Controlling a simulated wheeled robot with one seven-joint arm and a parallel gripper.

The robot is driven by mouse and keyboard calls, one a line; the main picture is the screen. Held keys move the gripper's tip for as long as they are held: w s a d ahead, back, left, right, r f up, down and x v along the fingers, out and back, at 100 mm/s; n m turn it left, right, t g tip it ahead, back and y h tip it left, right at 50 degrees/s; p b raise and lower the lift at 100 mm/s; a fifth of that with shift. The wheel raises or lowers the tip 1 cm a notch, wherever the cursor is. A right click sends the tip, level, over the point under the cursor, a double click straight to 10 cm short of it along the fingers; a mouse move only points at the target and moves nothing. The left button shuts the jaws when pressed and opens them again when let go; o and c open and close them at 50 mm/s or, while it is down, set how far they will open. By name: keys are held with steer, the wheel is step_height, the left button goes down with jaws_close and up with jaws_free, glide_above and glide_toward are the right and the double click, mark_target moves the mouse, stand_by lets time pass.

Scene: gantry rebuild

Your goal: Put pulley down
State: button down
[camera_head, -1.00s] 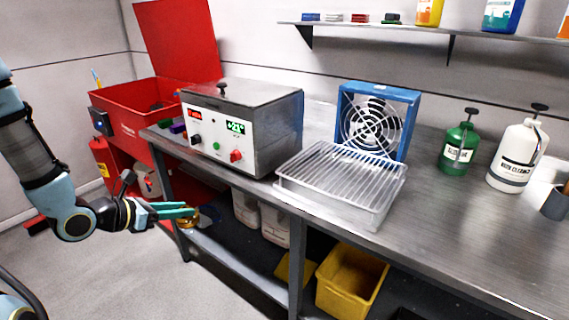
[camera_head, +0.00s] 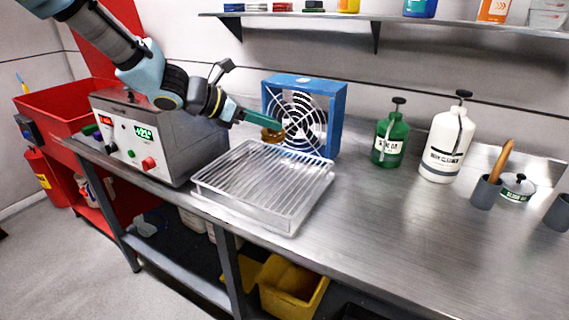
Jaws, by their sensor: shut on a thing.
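My gripper (camera_head: 262,122) is in the head view, above the back part of the wire rack tray and in front of the blue fan. Its green fingers are shut on the pulley (camera_head: 271,136), a small brown-gold round piece at the fingertips. The pulley looks held just above the rack, but I cannot tell whether it touches the bars. The fingers hide part of the pulley and part of the fan. The wire rack tray (camera_head: 240,205) lies on the steel bench, and its visible bars are bare.
The blue fan (camera_head: 338,120) stands behind the rack. A grey control box (camera_head: 190,150) is to its left. A green bottle (camera_head: 389,140), a white bottle (camera_head: 446,147) and grey cups (camera_head: 486,192) stand to the right. The bench (camera_head: 400,235) is clear at front right. A shelf (camera_head: 400,22) runs above.

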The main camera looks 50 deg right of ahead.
steer(key=f, duration=0.5)
steer(key=shift+s+d+f, duration=0.1)
steer(key=shift+d+f, duration=0.15)
steer(key=shift+f, duration=0.1)
steer(key=shift+f+p, duration=0.55)
steer(key=shift+f, duration=1.5)
steer(key=shift+f, duration=0.15)
steer(key=c, duration=0.5)
jaws_free()
steer(key=shift+a, duration=0.1)
steer(key=shift+c, duration=0.2)
steer(key=shift+r, duration=0.2)
steer(key=b+v, duration=0.2)
steer(key=v, duration=1)
steer(key=shift+f, duration=0.15)
